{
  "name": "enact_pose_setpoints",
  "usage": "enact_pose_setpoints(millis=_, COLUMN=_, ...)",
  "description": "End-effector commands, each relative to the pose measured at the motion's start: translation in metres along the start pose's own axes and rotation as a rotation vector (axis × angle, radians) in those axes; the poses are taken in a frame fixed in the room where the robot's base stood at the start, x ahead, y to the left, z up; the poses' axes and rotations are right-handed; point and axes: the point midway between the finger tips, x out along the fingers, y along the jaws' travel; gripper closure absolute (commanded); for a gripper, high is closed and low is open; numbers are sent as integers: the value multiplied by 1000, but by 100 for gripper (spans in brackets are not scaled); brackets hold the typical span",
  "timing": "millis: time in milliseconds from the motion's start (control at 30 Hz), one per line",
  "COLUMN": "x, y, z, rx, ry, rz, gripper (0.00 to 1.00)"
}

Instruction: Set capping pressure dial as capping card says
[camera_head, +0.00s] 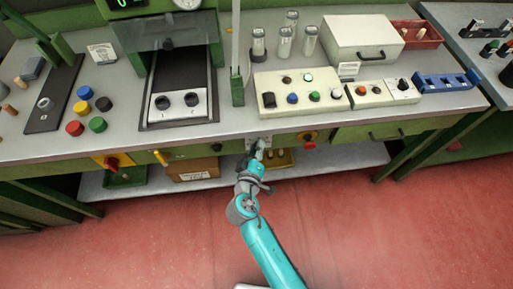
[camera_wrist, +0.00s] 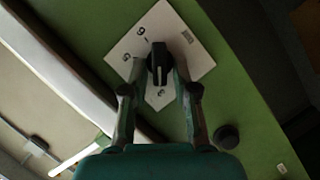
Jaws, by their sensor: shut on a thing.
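A black dial knob (camera_wrist: 159,63) with a pale pointer line stands on a white plate (camera_wrist: 190,42) on a green panel, in the wrist view. The plate bears printed figures; a 6, a 5 and a 3 can be made out, and others are hidden by the knob and fingers. My gripper (camera_wrist: 160,78) is shut on the knob, one finger on each side. In the head view my gripper (camera_head: 260,147) is at the bench's front panel and covers most of the dial. A white card (camera_head: 102,54) lies at the back left, its print too small to read.
A red and yellow rotary switch (camera_head: 309,139) is right of my gripper, and another red switch (camera_head: 112,162) is far left. A cardboard box (camera_head: 193,170) and a yellow tray (camera_head: 281,160) are on the shelf below. Red floor in front is clear.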

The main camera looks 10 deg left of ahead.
Motion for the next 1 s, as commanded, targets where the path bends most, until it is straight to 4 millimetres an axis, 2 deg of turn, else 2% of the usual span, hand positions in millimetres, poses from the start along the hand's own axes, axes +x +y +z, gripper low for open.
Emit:
enact_pose_setpoints(millis=267, x=1, y=0, z=-1, rx=1, ry=1, rz=0, gripper=100)
enact_pose_setpoints(millis=300, x=1, y=0, z=-1, rx=1, ry=1, rz=0, gripper=69)
enact_pose_setpoints(millis=333, x=1, y=0, z=-1, rx=1, ry=0, rz=0, gripper=62)
enact_pose_setpoints(millis=733, x=-5, y=0, z=0, rx=0, ry=1, rz=-1, gripper=60)
enact_pose_setpoints(millis=867, x=-21, y=-1, z=0, rx=-1, ry=2, rz=-2, gripper=60)
enact_pose_setpoints(millis=1000, x=-48, y=-2, z=-1, rx=-2, ry=3, rz=-4, gripper=60)
